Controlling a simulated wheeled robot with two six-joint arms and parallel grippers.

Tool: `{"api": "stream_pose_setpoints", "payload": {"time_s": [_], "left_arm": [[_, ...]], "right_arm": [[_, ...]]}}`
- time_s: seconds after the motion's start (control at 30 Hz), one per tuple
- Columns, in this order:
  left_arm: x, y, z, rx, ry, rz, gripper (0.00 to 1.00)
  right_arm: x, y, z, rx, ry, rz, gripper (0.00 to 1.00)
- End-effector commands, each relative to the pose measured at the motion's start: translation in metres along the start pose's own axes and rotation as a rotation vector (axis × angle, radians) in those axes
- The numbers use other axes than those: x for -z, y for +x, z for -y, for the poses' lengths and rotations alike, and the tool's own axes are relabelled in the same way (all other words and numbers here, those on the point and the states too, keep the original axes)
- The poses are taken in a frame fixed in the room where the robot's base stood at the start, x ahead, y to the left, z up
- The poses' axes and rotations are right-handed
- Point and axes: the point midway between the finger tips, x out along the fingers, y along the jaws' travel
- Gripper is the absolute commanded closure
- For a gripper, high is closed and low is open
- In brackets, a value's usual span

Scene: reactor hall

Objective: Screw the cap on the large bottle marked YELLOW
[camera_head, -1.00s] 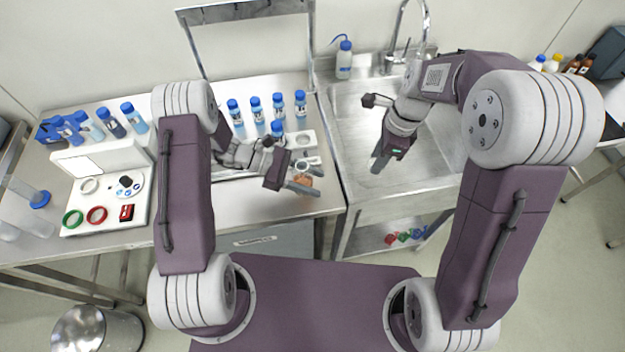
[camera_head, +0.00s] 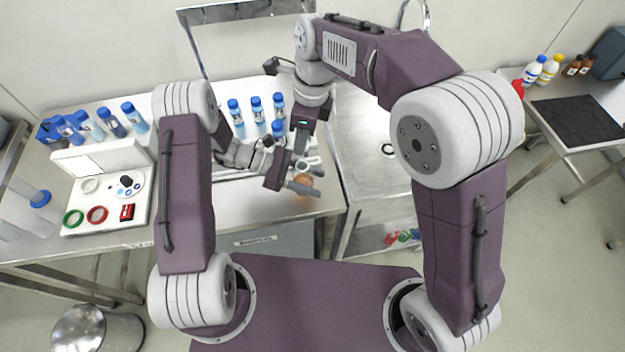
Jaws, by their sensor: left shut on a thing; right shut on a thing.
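My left gripper (camera_head: 302,188) is shut on an amber-orange bottle (camera_head: 304,196) at the front right of the steel bench. Only part of this bottle shows between and beside the fingers, and no marking on it can be read. My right gripper (camera_head: 300,148) points down just behind and above my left gripper, over the bench. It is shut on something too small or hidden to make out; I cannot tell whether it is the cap. I cannot tell whether the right gripper's load touches the bottle.
Several blue-capped bottles (camera_head: 256,110) stand behind the grippers. A white holder (camera_head: 313,142) is close to the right gripper. The sink (camera_head: 365,165) lies to the right. A white station (camera_head: 110,200) with rings is at the left. Bottles and a black mat (camera_head: 578,120) are at far right.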

Motion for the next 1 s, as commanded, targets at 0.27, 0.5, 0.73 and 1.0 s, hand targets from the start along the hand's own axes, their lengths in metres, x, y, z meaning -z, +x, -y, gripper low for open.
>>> {"api": "stream_pose_setpoints", "payload": {"time_s": [0.27,0.5,0.73,1.0], "left_arm": [[0.000,0.000,0.000,0.000,0.000,0.000,1.00],[0.000,0.000,0.000,0.000,0.000,0.000,1.00],[0.000,0.000,0.000,0.000,0.000,0.000,1.00],[0.000,0.000,0.000,0.000,0.000,0.000,1.00]], "right_arm": [[0.004,0.020,0.000,-0.002,0.001,-0.002,1.00],[0.006,0.038,0.000,-0.001,0.000,0.000,1.00],[0.006,0.040,0.001,0.000,0.001,0.000,1.00],[0.006,0.039,0.000,0.006,0.000,0.003,1.00]]}}
